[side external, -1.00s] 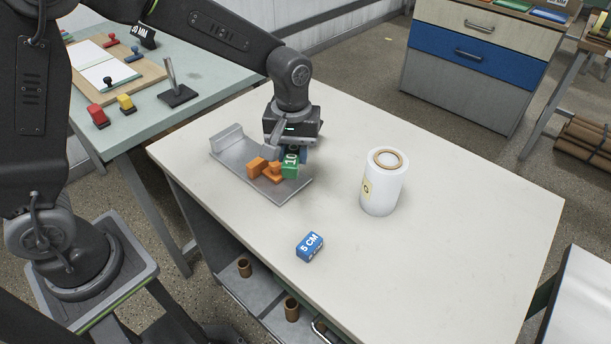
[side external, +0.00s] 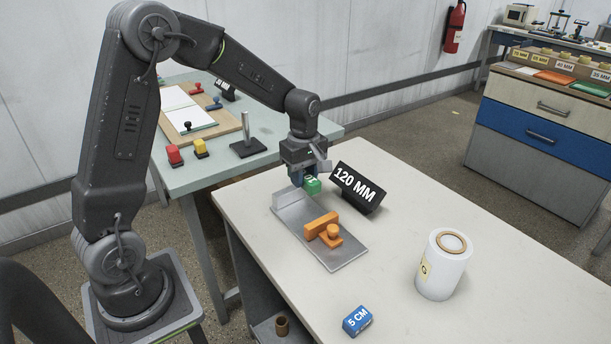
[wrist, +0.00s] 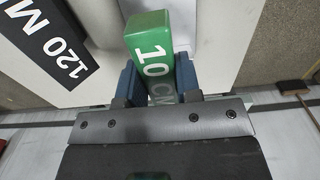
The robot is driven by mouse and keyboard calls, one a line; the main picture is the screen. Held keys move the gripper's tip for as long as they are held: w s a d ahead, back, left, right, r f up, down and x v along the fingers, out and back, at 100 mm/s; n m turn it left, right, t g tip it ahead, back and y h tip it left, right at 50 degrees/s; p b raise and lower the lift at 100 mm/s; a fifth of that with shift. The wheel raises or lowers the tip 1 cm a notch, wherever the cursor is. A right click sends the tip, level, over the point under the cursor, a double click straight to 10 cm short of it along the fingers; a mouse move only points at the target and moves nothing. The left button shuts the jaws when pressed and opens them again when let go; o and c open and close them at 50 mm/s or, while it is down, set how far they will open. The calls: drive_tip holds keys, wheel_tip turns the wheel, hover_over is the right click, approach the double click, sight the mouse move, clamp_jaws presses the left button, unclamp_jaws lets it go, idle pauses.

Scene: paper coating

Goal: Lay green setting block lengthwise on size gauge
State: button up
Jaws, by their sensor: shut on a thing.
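The green setting block (side external: 313,186), marked 10 CM, is held in my gripper (side external: 304,183). In the wrist view the block (wrist: 150,45) sits between the two blue fingers of my gripper (wrist: 157,82), its numbered face toward the camera. The size gauge (side external: 345,257) is a flat grey metal plate with a raised stop at its far left end and an orange slider (side external: 326,229) across its middle. My gripper is above the far end of the gauge, near the raised stop. Whether the block touches the plate is hard to tell.
A black 120 MM sign (side external: 357,188) stands close behind the gauge, just right of the block. A blue 5 CM block (side external: 357,321) lies near the front edge. A white roll (side external: 443,267) stands to the right. The table between them is clear.

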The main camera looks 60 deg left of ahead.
hover_over(304, 215)
drive_tip(key=shift+f, duration=2.85)
drive_tip(key=shift+f, duration=2.05)
drive_tip(key=o, duration=1)
wheel_tip(304, 215, up, 14)
drive_tip(key=shift+f, duration=0.15)
